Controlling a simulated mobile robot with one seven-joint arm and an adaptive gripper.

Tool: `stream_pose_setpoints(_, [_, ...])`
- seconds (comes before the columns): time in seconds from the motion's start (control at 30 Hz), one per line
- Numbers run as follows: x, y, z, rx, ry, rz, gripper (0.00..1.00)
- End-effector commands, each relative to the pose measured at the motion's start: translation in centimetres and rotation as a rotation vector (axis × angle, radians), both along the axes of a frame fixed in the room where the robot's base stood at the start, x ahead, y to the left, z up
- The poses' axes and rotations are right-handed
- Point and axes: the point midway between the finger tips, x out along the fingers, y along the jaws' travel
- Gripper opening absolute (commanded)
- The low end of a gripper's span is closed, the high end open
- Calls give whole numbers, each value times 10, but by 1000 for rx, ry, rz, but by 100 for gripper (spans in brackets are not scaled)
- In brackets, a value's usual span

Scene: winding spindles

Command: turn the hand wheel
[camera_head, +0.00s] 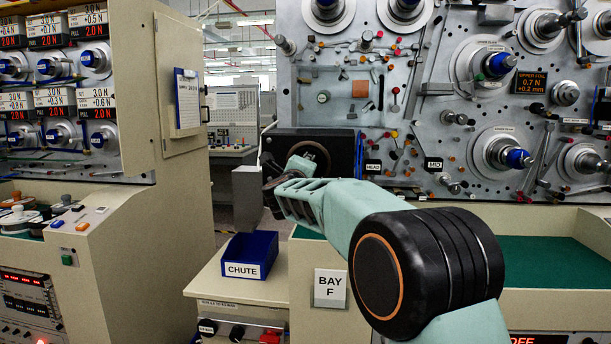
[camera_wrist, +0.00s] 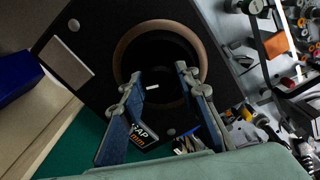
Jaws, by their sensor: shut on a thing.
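A small pale mark shows between the fingertips.
A blue CHUTE bin (camera_head: 248,254) stands at the front left of the housing, on a beige ledge. A small GAP display (camera_wrist: 143,136) shows below the wheel in the wrist view. A machine panel (camera_head: 440,110) crowded with spindles and pins stands to the right. Green matting (camera_head: 555,262) is clear.

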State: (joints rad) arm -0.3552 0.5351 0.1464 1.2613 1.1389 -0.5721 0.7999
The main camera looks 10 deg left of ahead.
Motion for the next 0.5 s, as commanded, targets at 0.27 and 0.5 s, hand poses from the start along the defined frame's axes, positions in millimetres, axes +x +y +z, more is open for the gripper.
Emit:
stream_pose_setpoints(0.27, [0, 0, -1, 111, -4, 0, 5])
stream_pose_setpoints(0.5, [0, 0, 0, 141, -4, 0, 5])
